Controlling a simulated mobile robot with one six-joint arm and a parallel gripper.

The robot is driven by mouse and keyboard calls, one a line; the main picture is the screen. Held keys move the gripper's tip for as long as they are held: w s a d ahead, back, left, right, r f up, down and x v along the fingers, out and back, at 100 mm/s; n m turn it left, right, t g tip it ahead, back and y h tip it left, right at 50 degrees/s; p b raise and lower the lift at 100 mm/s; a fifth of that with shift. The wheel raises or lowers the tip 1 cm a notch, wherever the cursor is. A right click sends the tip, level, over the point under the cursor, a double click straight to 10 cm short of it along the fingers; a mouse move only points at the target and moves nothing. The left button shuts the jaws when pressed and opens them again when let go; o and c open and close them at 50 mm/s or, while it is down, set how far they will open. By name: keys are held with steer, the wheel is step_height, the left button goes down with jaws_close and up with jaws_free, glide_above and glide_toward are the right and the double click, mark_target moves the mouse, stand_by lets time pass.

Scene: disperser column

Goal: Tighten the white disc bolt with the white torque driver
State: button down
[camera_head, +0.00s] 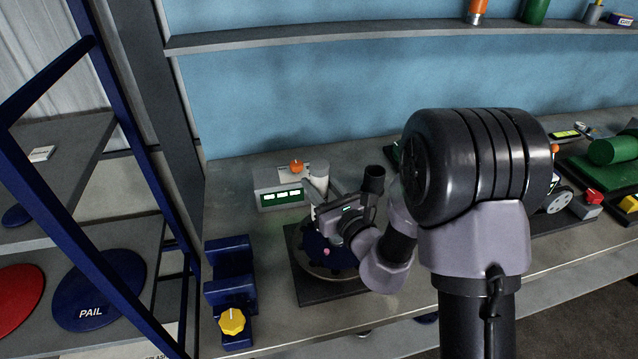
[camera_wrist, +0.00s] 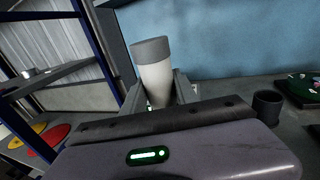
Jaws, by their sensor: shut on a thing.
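My gripper (camera_wrist: 158,95) is shut on the white torque driver (camera_wrist: 155,82), a white cylinder with a grey cap, standing nearly upright between the jaws. In the head view the driver (camera_head: 319,180) shows at the tip of my gripper (camera_head: 322,195), above a dark blue disc (camera_head: 312,246). The disc sits on a dark square base plate (camera_head: 300,282) on the bench. A pink bolt (camera_head: 326,252) shows on the disc. I cannot make out the white bolt. My gripper and wrist cover much of the disc, and the driver's lower end is hidden in the wrist view.
A grey box with a green display (camera_head: 280,193) and an orange knob (camera_head: 296,167) stands just behind the disc. A dark blue stand with a yellow knob (camera_head: 231,320) is to the left. A shelf (camera_head: 380,38) runs above; a rack (camera_head: 100,210) stands far left.

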mark_target(324, 177)
steer(key=shift+f+b, duration=0.6)
steer(key=shift+f, duration=0.15)
stand_by(1.8)
step_height(324, 177, up, 5)
steer(key=p, duration=0.4)
steer(key=shift+r+p, duration=0.2)
steer(key=shift+p, duration=0.1)
steer(key=shift+f, duration=0.1)
stand_by(0.3)
